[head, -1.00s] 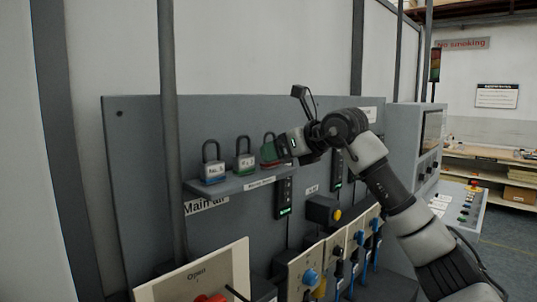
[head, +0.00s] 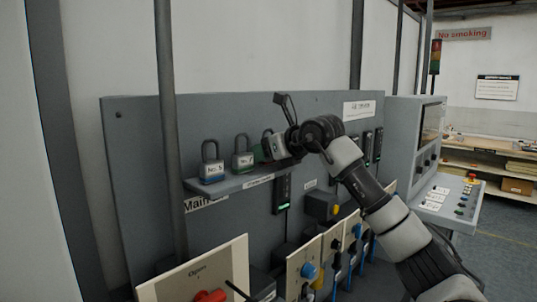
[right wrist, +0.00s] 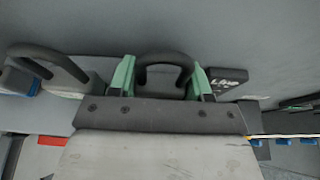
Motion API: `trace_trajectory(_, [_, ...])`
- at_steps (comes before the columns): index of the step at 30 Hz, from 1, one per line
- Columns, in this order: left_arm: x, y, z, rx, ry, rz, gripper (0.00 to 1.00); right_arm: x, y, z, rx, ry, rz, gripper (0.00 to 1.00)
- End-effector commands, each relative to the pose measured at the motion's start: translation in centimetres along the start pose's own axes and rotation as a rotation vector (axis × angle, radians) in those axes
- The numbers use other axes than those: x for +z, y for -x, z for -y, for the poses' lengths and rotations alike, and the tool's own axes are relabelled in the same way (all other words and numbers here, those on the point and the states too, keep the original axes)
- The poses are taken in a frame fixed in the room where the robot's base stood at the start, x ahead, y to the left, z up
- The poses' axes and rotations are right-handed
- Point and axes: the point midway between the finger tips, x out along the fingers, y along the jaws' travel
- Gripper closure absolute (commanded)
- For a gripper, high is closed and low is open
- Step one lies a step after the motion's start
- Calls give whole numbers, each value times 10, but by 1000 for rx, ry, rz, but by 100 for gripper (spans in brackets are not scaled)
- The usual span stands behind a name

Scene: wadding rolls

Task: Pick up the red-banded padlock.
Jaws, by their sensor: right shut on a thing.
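My right gripper (head: 272,148) is at the right part of the small shelf on the grey panel. It is shut on a padlock, whose dark shackle (right wrist: 165,68) stands up between the two green-faced fingers in the right wrist view. This padlock's body is mostly hidden by the gripper, and I cannot see the colour of its band. To its left on the shelf stand a blue-banded padlock (head: 212,165) and a green-banded padlock (head: 242,156), both upright with shackles up. No red band shows clearly on any padlock. My left gripper is not in view.
The shelf (head: 228,184) juts from the grey panel (head: 140,150). A vertical post (head: 168,120) stands in front of the panel's left side. Below are an "Open" plate (head: 205,280) with a red handle and several switch boxes. A control console (head: 445,200) is at right.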

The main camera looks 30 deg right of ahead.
Motion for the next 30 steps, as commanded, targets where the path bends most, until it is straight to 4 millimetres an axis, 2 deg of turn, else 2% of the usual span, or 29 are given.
trace_trajectory(10, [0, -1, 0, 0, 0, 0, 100, 5, 2, 0, 0, 0, 2, 79])
trace_trajectory(17, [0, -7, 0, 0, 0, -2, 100, 31, 13, 0, 0, -1, 6, 79])
trace_trajectory(18, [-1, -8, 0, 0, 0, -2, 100, 39, 16, -1, 0, 0, 7, 79])
trace_trajectory(30, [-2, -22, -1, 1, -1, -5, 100, 58, 99, 48, -3, -3, 5, 79])
